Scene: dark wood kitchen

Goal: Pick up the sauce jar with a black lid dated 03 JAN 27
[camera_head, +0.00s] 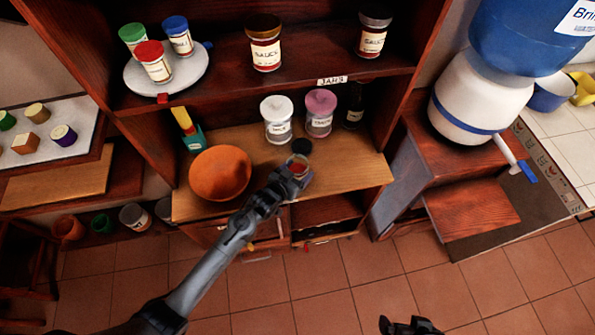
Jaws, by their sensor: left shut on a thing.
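My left gripper (297,173) reaches over the lower wooden counter and is shut on a small jar (298,163) with reddish-orange showing. A dark round lid-like shape (302,146) is just behind it; I cannot tell whether it belongs to this jar. The gripper hides much of the jar, and no date is readable. Two jars labelled as sauce, one left (265,54) and one right (373,38), stand upright on the shelf above, with dark lids. My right gripper (410,325) is at the bottom edge, away from the counter; its fingers are unclear.
An orange bowl (220,172) is left of the held jar. White-lidded (277,122) and pink-lidded (319,115) jars and a dark bottle (353,107) stand behind. A round white tray (135,84) holds three small jars.

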